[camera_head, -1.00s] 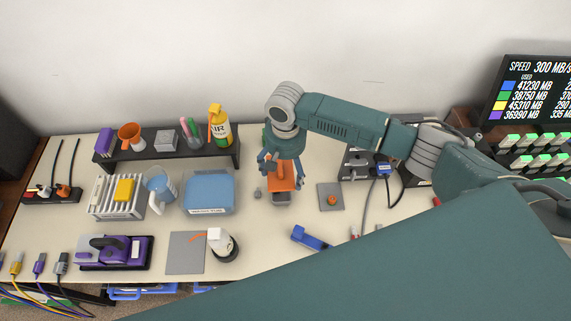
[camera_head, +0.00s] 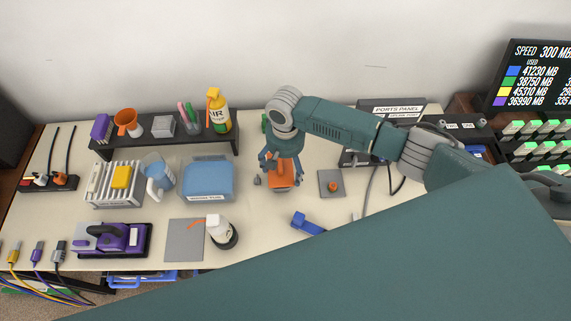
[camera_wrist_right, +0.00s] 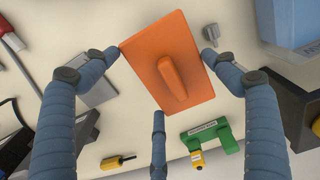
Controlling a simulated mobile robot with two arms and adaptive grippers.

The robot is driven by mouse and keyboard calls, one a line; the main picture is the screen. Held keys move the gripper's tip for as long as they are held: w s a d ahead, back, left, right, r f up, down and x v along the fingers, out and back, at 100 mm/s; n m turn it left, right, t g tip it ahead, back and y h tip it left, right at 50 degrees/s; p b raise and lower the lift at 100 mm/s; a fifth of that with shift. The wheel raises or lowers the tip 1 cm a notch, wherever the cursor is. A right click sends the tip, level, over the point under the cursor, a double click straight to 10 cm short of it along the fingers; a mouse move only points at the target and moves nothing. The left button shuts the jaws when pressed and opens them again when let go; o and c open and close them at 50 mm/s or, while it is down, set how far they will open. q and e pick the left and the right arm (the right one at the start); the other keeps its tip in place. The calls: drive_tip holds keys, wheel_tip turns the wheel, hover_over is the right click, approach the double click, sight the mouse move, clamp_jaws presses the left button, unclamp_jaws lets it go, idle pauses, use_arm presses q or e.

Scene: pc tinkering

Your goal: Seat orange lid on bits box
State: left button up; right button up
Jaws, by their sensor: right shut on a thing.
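The orange lid (camera_head: 284,172) is a flat plate with a raised orange handle. It also shows large in the right wrist view (camera_wrist_right: 150,62). My right gripper (camera_head: 281,156) is over it, with fingertips at the lid's two side edges and a third finger near its lower edge in the wrist view (camera_wrist_right: 161,48). The gripper is shut on the lid. A grey edge of the bits box (camera_head: 280,189) shows just below the lid's front in the head view; the rest is hidden. I cannot tell whether lid and box touch. My left gripper is not in view.
A small grey knob-like piece (camera_head: 257,181) stands just left of the box. A blue-lidded container (camera_head: 207,180) is further left. A grey pad with an orange piece (camera_head: 331,184) lies to the right. A blue tool (camera_head: 308,223) lies in front. A dark shelf (camera_head: 165,150) stands behind.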

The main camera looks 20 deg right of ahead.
drive_tip(key=shift+f, duration=0.25)
drive_tip(key=shift+f+b, duration=0.5)
drive_tip(key=shift+f, duration=0.35)
idle(0.5)
drive_tip(key=o, duration=0.8)
drive_tip(key=shift+o, duration=0.3)
drive_tip(key=shift+o, duration=0.9)
